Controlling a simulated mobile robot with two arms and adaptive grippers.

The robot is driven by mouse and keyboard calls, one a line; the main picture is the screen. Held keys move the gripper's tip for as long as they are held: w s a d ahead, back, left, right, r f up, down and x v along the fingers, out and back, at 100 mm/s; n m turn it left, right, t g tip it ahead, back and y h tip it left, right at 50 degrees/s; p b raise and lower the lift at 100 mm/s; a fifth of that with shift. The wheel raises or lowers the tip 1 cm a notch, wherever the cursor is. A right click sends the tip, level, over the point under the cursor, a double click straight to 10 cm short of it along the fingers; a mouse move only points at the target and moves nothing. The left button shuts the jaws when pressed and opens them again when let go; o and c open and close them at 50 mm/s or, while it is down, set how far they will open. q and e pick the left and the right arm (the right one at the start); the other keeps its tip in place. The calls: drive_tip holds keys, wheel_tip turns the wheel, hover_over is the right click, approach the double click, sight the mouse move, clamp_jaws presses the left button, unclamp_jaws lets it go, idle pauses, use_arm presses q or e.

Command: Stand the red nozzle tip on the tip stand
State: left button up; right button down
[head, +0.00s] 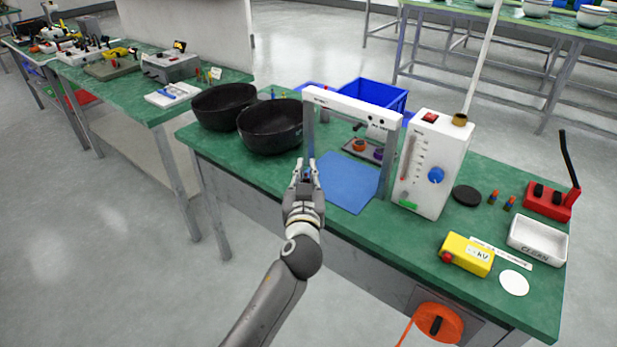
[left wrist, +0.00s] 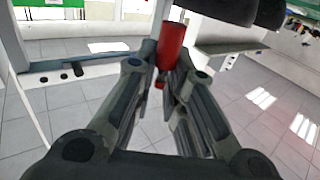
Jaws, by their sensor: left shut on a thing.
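The red nozzle tip (left wrist: 173,42) is a plain red cylinder in the left wrist view, held between my left gripper's fingers (left wrist: 167,75). In the head view my left gripper (head: 307,170) is over the front part of the green bench, just left of a blue mat; the red tip cannot be made out there. A grey plate (head: 352,153) with an orange piece (head: 360,145) and a purple piece (head: 378,155) sits behind the white-topped frame; I cannot tell for sure whether it is the tip stand. My right gripper is not in view.
The white-topped frame (head: 350,106) stands over the blue mat (head: 345,184). Two black bowls, one of them the nearer bowl (head: 270,128), are left of it. A white gauge box (head: 430,165) stands to the right. A blue crate (head: 372,93) is behind.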

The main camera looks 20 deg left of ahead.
use_arm(q)
drive_tip(key=s+f+m+h+p, duration=0.1)
drive_tip(key=s+h, duration=0.4)
drive_tip(key=s, duration=2)
drive_tip(key=shift+s+a+f+m+t+p, duration=0.25)
drive_tip(key=shift+m+p, duration=0.4)
drive_tip(key=shift+m, duration=0.45)
